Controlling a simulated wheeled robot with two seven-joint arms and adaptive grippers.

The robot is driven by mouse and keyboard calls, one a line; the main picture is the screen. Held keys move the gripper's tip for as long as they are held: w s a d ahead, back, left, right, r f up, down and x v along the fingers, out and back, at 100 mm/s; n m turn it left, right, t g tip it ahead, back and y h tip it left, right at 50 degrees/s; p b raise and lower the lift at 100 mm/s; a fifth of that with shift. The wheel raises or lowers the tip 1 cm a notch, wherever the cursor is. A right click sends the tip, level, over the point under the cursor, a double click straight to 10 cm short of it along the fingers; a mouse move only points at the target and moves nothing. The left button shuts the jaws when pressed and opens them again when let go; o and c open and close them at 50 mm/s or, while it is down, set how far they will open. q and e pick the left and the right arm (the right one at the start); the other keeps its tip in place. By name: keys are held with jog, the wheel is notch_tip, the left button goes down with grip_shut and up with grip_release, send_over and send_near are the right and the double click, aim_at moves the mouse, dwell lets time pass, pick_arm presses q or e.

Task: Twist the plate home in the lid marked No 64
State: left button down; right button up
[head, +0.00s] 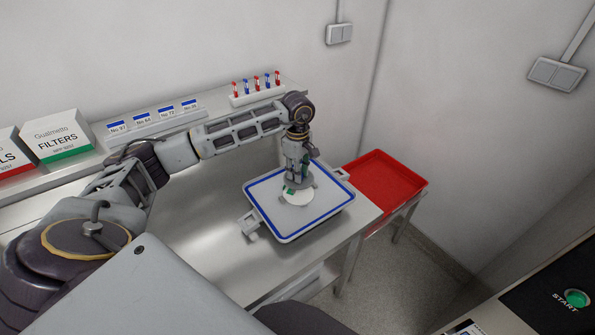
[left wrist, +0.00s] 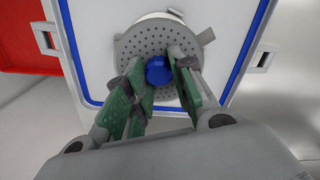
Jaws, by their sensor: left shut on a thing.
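My left gripper (head: 297,183) points down over the white lid (head: 268,203) with a blue border. In the left wrist view its green-padded fingers (left wrist: 157,82) are shut on the blue knob (left wrist: 159,70) of a grey perforated plate (left wrist: 142,45). The plate has tabs at its rim and lies over a white round collar (left wrist: 158,16), which shows past its far edge. The collar also shows in the head view (head: 296,199). I cannot tell how deep the plate sits, and no number is readable on this lid. My right gripper is out of view.
A red tray (head: 384,181) stands right of the steel table (head: 190,255). At the back are a row of number cards (head: 155,119), one reading No 64, a rack of red and blue items (head: 257,92), and a FILTERS box (head: 57,137). A green START button (head: 576,298) is lower right.

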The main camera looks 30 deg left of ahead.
pick_arm(q)
jog(key=shift+f, duration=0.15)
jog(key=shift+f+b, duration=0.35)
jog(key=shift+f, duration=0.25)
jog(key=shift+f+b, duration=0.65)
jog(key=shift+f, duration=0.75)
jog(key=shift+f+b, duration=0.55)
jog(key=shift+b, duration=0.05)
jog(key=shift+f, duration=0.25)
dwell(0.4)
